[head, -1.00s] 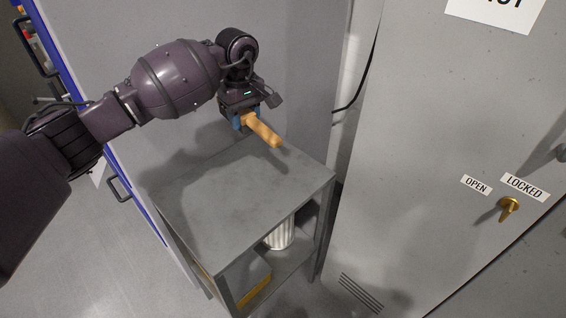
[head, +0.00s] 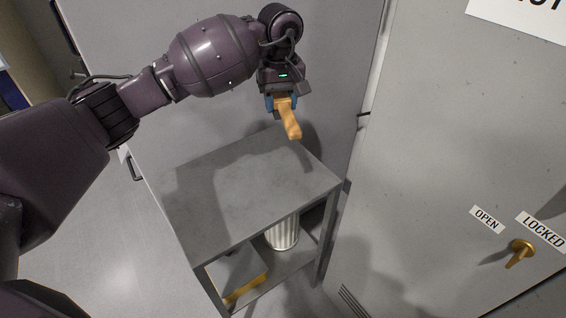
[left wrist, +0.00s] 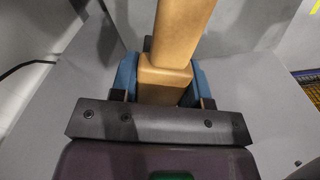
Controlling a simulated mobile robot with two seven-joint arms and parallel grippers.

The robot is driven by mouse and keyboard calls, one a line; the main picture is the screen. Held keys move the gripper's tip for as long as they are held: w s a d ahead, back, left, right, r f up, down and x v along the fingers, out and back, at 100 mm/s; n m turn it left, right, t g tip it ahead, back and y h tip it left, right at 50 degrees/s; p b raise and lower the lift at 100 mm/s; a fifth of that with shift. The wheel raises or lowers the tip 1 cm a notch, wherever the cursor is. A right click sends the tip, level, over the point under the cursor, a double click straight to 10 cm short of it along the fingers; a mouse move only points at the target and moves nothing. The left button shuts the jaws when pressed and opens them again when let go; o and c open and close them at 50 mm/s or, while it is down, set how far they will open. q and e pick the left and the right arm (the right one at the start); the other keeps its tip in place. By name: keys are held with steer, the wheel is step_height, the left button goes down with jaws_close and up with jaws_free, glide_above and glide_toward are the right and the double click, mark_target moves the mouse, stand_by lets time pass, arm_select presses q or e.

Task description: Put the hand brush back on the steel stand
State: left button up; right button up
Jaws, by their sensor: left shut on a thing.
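The hand brush shows as an orange-tan wooden piece (head: 291,122) sticking out of my left gripper (head: 281,103). The left gripper is shut on it and holds it in the air above the far part of the steel stand. In the left wrist view the wooden piece (left wrist: 175,45) sits between the blue finger pads of the gripper (left wrist: 165,85). No bristles can be made out. The steel stand (head: 235,210) is grey with a flat, bare top and a lower shelf. My right gripper is not in view.
A ribbed silver can (head: 283,232) and a grey box with a yellow lower edge (head: 238,275) are on the lower shelf. A grey cabinet (head: 430,150) with a yellow handle (head: 520,252) stands close on the right. A grey panel is behind the stand.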

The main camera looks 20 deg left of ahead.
arm_select(q)
steer(key=b, duration=0.1)
glide_above(280, 173)
step_height(280, 173, down, 15)
steer(key=shift+d+r, duration=0.1)
steer(key=shift+f, duration=0.35)
step_height(280, 173, down, 4)
steer(key=shift+f+b, duration=0.2)
steer(key=shift+b, duration=0.15)
steer(key=shift+r, duration=0.1)
steer(key=o, duration=1)
steer(key=shift+f, duration=0.2)
steer(key=shift+c, duration=0.2)
steer(key=shift+s, duration=0.1)
